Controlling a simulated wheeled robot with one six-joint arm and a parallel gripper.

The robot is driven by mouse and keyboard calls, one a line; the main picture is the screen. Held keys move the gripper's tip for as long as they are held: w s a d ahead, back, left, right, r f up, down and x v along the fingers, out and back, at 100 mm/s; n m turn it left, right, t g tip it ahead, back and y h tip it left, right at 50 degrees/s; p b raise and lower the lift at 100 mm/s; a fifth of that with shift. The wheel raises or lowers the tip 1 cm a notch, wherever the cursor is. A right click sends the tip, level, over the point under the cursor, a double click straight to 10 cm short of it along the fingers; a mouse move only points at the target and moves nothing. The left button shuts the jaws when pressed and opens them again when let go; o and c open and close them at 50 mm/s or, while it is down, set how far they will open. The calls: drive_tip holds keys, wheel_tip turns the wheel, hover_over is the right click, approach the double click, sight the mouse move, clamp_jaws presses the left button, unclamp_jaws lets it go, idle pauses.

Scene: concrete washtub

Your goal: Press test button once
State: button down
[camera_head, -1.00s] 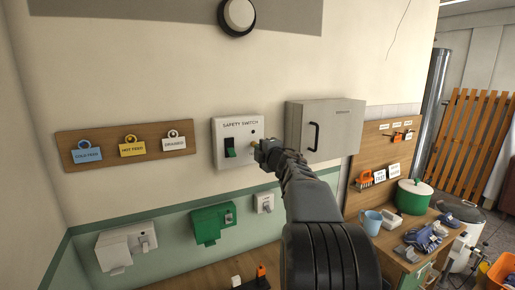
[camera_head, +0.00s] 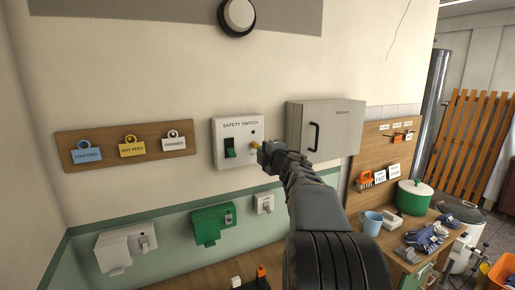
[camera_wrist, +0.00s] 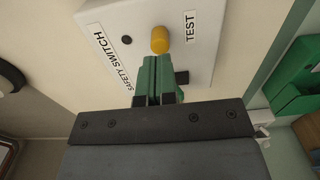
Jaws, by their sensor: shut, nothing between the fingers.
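The white safety switch box (camera_head: 226,126) is on the wall, with a green rocker (camera_head: 230,148) at its left and a small dark dot at its upper right. The yellow test button (camera_head: 255,146) is at the box's lower right, partly hidden by my gripper (camera_head: 263,150). In the wrist view the yellow button (camera_wrist: 160,40) sits beside the TEST label (camera_wrist: 190,27). My gripper (camera_wrist: 158,62) is shut and empty, its green fingertips just short of the button in the picture. I cannot tell whether they touch it.
A grey wall cabinet (camera_head: 340,125) with a black handle is close on the right of the switch box. A wooden board with tags (camera_head: 95,148) hangs at left. Green (camera_head: 207,227) and white (camera_head: 118,248) wall boxes are below. A cluttered bench (camera_head: 400,258) stands at right.

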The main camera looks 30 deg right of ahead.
drive_tip(key=shift+s+a, duration=0.15)
drive_tip(key=shift+s, duration=1.05)
drive_tip(key=shift+s+a, duration=0.15)
drive_tip(key=shift+s, duration=1)
drive_tip(key=s+d+f+m+g+h, duration=0.3)
drive_tip(key=s+f+m+g+h, duration=0.4)
drive_tip(key=f+m, duration=0.65)
drive_tip(key=s+a+f+m+g+y, duration=0.1)
drive_tip(key=s+a+f+g+y, duration=0.1)
drive_tip(key=a, duration=0.7)
drive_tip(key=s+a+f+m+g+y, duration=0.1)
drive_tip(key=s+a+f+y, duration=0.3)
drive_tip(key=a, duration=0.6)
drive_tip(key=s+a+f+m+g+y, duration=0.1)
drive_tip(key=s+a+f+g+y, duration=0.2)
drive_tip(key=s+a, duration=0.4)
drive_tip(key=a, duration=0.3)
drive_tip(key=shift+f+y, duration=0.25)
drive_tip(key=shift+y, duration=0.05)
